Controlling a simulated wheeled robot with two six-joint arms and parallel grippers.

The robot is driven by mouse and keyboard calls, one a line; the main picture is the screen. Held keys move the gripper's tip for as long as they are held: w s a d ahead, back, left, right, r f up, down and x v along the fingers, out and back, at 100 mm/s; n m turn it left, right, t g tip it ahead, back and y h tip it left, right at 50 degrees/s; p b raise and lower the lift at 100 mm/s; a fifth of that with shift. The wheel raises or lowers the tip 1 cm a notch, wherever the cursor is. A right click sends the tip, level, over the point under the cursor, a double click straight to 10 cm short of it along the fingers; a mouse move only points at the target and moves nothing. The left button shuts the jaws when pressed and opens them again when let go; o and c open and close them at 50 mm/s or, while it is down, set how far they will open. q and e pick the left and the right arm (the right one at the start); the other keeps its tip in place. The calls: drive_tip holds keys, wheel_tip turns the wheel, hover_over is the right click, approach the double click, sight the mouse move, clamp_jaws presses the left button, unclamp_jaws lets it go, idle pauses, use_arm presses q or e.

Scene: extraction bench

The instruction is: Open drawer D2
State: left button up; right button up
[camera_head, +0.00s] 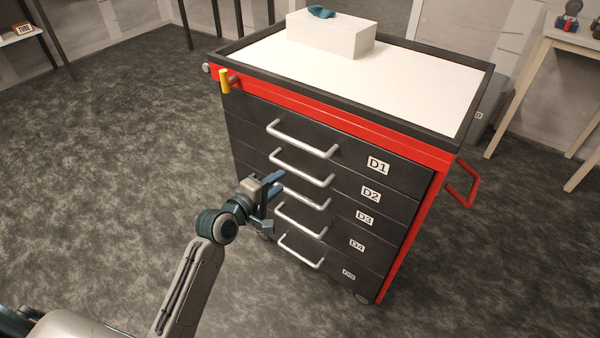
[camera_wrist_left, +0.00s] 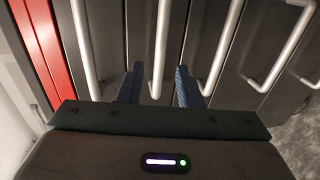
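Drawer D2 (camera_head: 350,191) is a dark drawer front in the red and black cabinet, second from the top, and it is closed. Its silver bar handle (camera_head: 305,178) is on the left part of the front. My left gripper (camera_head: 274,186) is open in front of the handles, with its blue fingers pointing at the cabinet. In the left wrist view, the D2 handle (camera_wrist_left: 161,45) lines up between the two open fingers (camera_wrist_left: 158,88). I cannot tell whether the fingertips reach past the bar. My right gripper is not in view.
Drawer D1 (camera_head: 400,172) is above and drawer D3 (camera_head: 345,212) below, both closed with similar handles close by. A white box (camera_head: 330,36) stands on the cabinet top. A yellow part (camera_head: 224,81) sticks out at the top left corner. Carpeted floor (camera_head: 110,150) is clear on the left.

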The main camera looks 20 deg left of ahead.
sight(294, 168)
use_arm(q)
drive_tip(key=x, duration=0.8)
drive_tip(key=shift+w+b, duration=0.15)
drive_tip(key=shift+b, duration=0.2)
clamp_jaws()
